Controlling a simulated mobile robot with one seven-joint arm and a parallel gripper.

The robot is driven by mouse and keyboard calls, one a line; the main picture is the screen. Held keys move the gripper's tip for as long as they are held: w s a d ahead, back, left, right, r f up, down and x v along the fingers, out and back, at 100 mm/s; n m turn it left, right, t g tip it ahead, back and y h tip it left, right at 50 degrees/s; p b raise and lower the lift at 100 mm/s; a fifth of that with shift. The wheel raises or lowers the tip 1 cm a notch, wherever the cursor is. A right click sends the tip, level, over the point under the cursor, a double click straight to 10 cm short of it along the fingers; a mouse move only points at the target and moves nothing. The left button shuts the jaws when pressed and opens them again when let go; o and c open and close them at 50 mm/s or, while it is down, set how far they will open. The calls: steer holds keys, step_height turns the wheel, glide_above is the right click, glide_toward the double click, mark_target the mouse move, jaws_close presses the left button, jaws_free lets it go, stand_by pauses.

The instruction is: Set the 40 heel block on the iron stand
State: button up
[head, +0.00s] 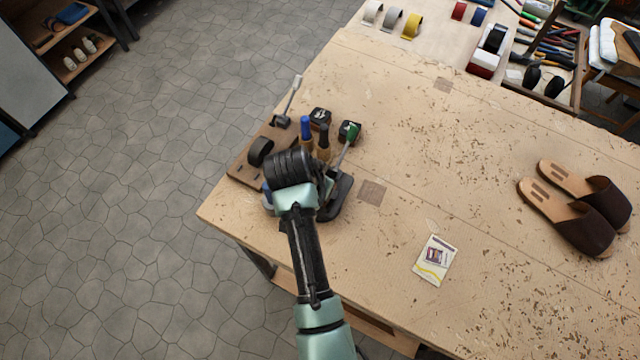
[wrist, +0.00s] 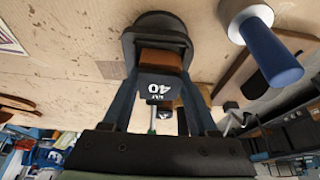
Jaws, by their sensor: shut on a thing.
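The 40 heel block (wrist: 160,85) is dark with a white "40" and a brown end. It is held between the two fingers of my gripper (wrist: 163,76) in the wrist view. The black iron stand (wrist: 150,22) shows right beyond the block, which overlaps it; I cannot tell whether they touch. In the head view the stand's dark base (head: 340,198) is at the bench's left part, partly behind my arm. My wrist hides the fingers and the held block there.
A card (head: 435,260) and sandals (head: 575,208) lie to the right. The bench middle is clear.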

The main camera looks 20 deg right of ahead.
steer(key=shift+f, duration=0.2)
steer(key=o, duration=1.4)
steer(key=shift+o, duration=0.7)
steer(key=shift+r, duration=0.1)
step_height(320, 180, up, 7)
steer(key=p, duration=0.6)
steer(key=shift+p, duration=0.35)
